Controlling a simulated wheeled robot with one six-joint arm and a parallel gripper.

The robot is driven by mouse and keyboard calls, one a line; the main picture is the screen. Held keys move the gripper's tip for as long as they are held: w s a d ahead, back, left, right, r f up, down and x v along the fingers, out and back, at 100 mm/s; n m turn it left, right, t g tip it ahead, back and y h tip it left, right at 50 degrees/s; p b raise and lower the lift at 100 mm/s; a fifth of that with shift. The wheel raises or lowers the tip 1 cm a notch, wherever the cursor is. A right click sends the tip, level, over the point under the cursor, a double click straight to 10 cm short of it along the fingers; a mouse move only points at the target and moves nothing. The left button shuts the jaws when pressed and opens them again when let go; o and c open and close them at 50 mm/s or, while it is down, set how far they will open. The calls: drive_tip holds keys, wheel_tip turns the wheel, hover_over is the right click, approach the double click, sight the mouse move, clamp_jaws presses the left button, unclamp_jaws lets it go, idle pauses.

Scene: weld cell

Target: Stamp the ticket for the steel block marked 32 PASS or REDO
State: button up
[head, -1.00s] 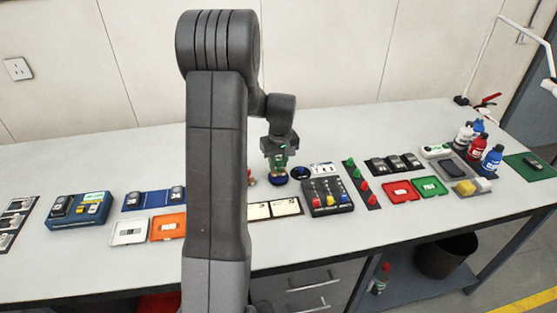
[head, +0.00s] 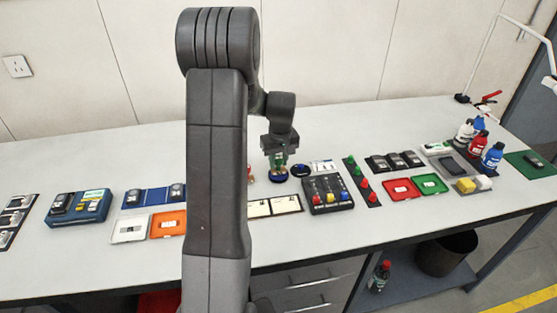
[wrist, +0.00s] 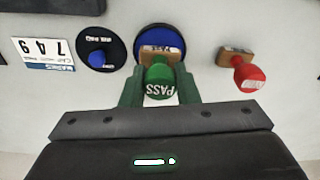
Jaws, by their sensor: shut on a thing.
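My gripper (wrist: 160,92) is shut on the green-handled PASS stamp (wrist: 160,80), which has a wooden base. The stamp is at the round blue ink pad (wrist: 141,43); I cannot tell if it touches the pad. In the head view my gripper (head: 278,165) is over the same pad (head: 278,178). A red-handled stamp (wrist: 248,75) lies right of the pad in the wrist view. Two pale tickets (head: 286,204) lie on the bench in front, partly behind my arm. Dark steel blocks (head: 176,192) are on a blue tray (head: 152,198); their numbers are not readable.
A dark disc with a blue knob (wrist: 98,55) and a card reading 749 (wrist: 45,53) lie left of the pad in the wrist view. A black box with coloured knobs (head: 327,193), red (head: 402,189) and green (head: 430,184) trays stand to the right. An orange tray (head: 168,224) is left.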

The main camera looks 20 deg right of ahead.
drive_tip(key=shift+f+b, duration=0.3)
drive_tip(key=shift+f, duration=0.15)
idle(1.1)
drive_tip(key=shift+r, duration=0.1)
drive_tip(key=shift+r+p, duration=2.2)
drive_tip(key=shift+r, duration=1.3)
